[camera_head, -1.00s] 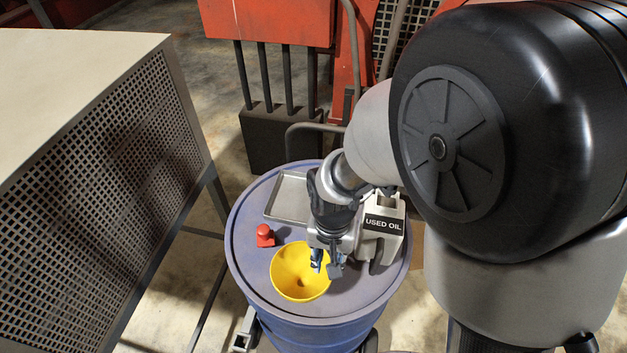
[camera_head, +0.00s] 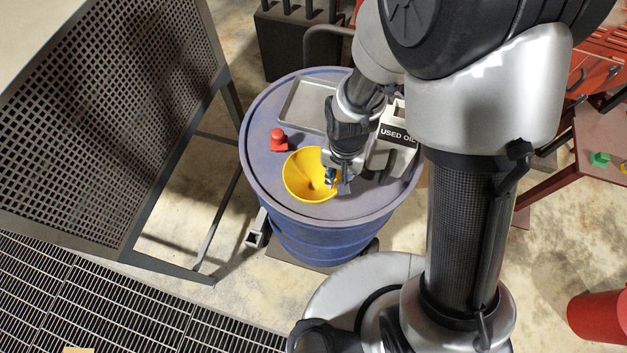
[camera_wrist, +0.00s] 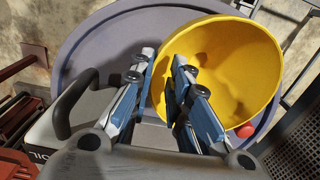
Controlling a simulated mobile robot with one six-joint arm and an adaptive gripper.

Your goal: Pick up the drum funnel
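The drum funnel (camera_head: 305,172) is a yellow cone with its wide mouth up. It stands on the blue drum (camera_head: 262,185). My gripper (camera_head: 337,183) points down at the funnel's right rim. In the wrist view the funnel (camera_wrist: 235,60) fills the upper right. There my gripper (camera_wrist: 164,68) is open, with the left finger outside the rim and the right finger over the inside. The rim passes between the fingers, with a gap showing. The funnel's lower end is hidden.
A red cap-like piece (camera_head: 279,140), a metal tray (camera_head: 303,104) and a white "USED OIL" jug (camera_head: 396,137) share the drum top. The jug is close beside my gripper. A perforated cabinet (camera_head: 130,110) stands to the left. A red container (camera_head: 598,318) is at the lower right.

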